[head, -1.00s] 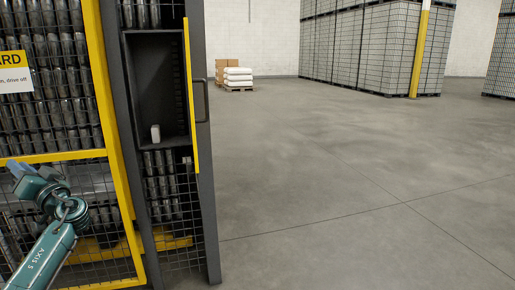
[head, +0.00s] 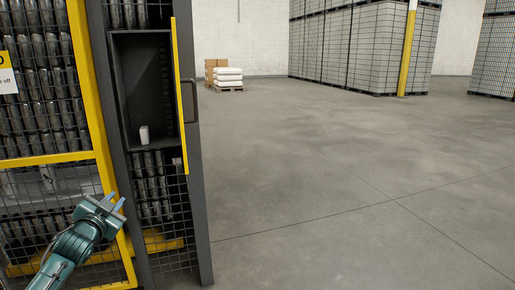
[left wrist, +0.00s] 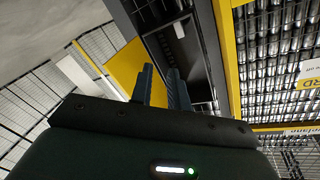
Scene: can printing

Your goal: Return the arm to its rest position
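My left arm (head: 75,245), green, comes in at the bottom left of the head view, in front of the yellow-framed mesh guard. Its gripper (head: 114,201) points up and to the right. In the left wrist view the two dark fingers (left wrist: 161,80) stand apart with a gap between them and nothing held. A small pale can (head: 144,135) stands upright on the floor of a dark open niche (head: 128,85), above and right of the gripper and apart from it. My right gripper is in neither view.
A yellow-edged door (head: 179,100) with a handle stands open at the niche's right side. Mesh guarding (head: 50,185) with a yellow frame is close behind the arm. Open concrete floor (head: 340,190) lies to the right. A pallet of white sacks (head: 228,78) stands far back.

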